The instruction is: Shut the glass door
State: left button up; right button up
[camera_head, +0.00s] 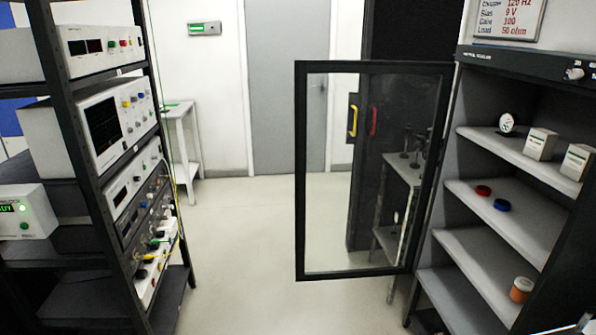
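The glass door (372,185) has a black frame and a clear pane. It stands wide open, swung out from the left side of the dark shelf cabinet (440,215), so the shelves are exposed. A yellow handle (353,121) and a red handle (373,121) show within the pane area. I cannot tell whether each is on the door or seen through the glass. Neither of my grippers is in view.
The cabinet shelves hold white boxes (541,144), red and blue rings (483,190), and an orange-lidded jar (521,289). An instrument rack (92,180) with cables stands at left. Open floor (240,245) lies between rack and door. A small table (181,140) stands behind.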

aim_at(302, 67)
jog(key=i+j, duration=0.1)
jog(key=i, duration=0.45)
jog(key=i+j+z, duration=0.1)
jog(key=i, duration=0.45)
jog(key=i+j, duration=0.15)
jog(key=i, duration=0.4)
jog(key=i+j+z, duration=0.1)
jog(key=i+z, duration=0.2)
jog(key=z, duration=0.15)
jog(key=i+j+z, duration=0.25)
jog(key=z, duration=0.25)
jog(key=i+j+z, duration=0.3)
jog(key=z, duration=0.15)
jog(key=i+j+z, duration=0.15)
jog(key=j+z, duration=0.35)
jog(key=i+j+z, duration=0.1)
jog(key=j+z, duration=0.8)
jog(key=j, duration=0.35)
jog(key=k+j+z, duration=0.1)
jog(key=j+z, duration=0.4)
jog(key=j, duration=0.3)
